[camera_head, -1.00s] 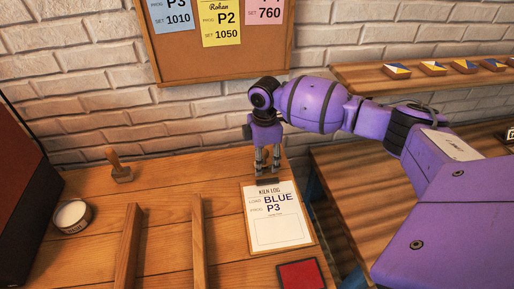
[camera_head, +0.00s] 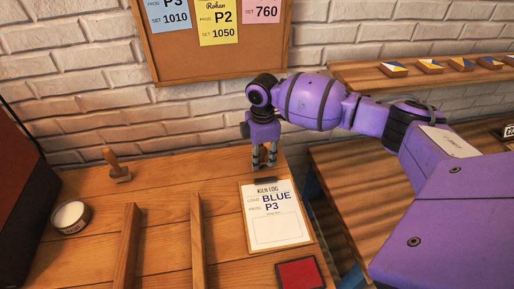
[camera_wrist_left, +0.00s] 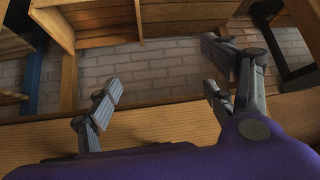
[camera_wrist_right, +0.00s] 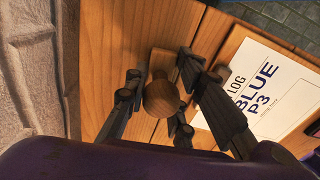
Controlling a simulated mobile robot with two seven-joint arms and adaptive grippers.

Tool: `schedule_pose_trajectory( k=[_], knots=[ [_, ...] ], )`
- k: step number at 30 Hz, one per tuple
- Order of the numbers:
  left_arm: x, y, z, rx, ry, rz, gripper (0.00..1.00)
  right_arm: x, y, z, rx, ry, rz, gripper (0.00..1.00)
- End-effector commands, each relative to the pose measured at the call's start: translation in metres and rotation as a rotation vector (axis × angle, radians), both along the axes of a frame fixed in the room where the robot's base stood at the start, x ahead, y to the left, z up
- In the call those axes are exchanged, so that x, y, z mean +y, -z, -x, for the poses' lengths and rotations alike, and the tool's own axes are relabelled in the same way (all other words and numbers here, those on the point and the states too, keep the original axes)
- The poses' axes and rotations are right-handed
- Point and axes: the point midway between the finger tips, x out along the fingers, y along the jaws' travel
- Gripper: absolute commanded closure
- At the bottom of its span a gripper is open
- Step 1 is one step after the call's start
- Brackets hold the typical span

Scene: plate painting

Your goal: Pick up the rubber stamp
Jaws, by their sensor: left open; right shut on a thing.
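My right gripper (camera_head: 264,164) is just behind the clipboard's top edge, near the table's back edge. In the right wrist view it (camera_wrist_right: 158,108) is shut on a rubber stamp with a round wooden knob (camera_wrist_right: 160,98); a wooden base block (camera_wrist_right: 188,68) shows past the knob. I cannot tell whether this stamp touches the table. In the head view it is hidden by the fingers. Another stamp-like wooden piece with an upright handle (camera_head: 116,166) stands at the table's left. My left gripper (camera_wrist_left: 160,100) is open and empty in its wrist view, outside the head view.
A clipboard with the kiln log (camera_head: 275,222) lies beside the right gripper, and a red pad (camera_head: 300,273) lies in front of it. Two wooden rails (camera_head: 198,240) and a round white-topped tin (camera_head: 70,216) are left. A brick wall (camera_head: 200,100) stands behind.

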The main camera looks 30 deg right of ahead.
Motion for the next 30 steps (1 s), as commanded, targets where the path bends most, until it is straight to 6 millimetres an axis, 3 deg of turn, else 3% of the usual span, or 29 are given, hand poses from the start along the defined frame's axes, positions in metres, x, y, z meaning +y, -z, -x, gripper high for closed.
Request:
schedule_pose_trajectory(
  k=[6, 15, 24, 30],
  knots=[
    [0.002, 0.0, 0.003, 0.005, 0.002, -0.004, 0.24, 0.001, -0.03, 0.001, -0.004, -0.001, -0.001, 1.0],
    [0.002, -0.011, -0.002, -0.007, 0.007, -0.002, 0.24, 0.028, -0.092, 0.046, -0.007, -0.005, 0.0, 1.0],
    [-0.001, -0.015, -0.003, -0.01, 0.009, 0.001, 0.24, 0.06, -0.114, 0.099, -0.002, -0.002, 0.0, 1.0],
    [-0.002, -0.016, -0.005, -0.011, 0.01, 0.004, 0.24, 0.071, -0.122, 0.115, -0.001, 0.0, -0.001, 1.0]
  ],
)
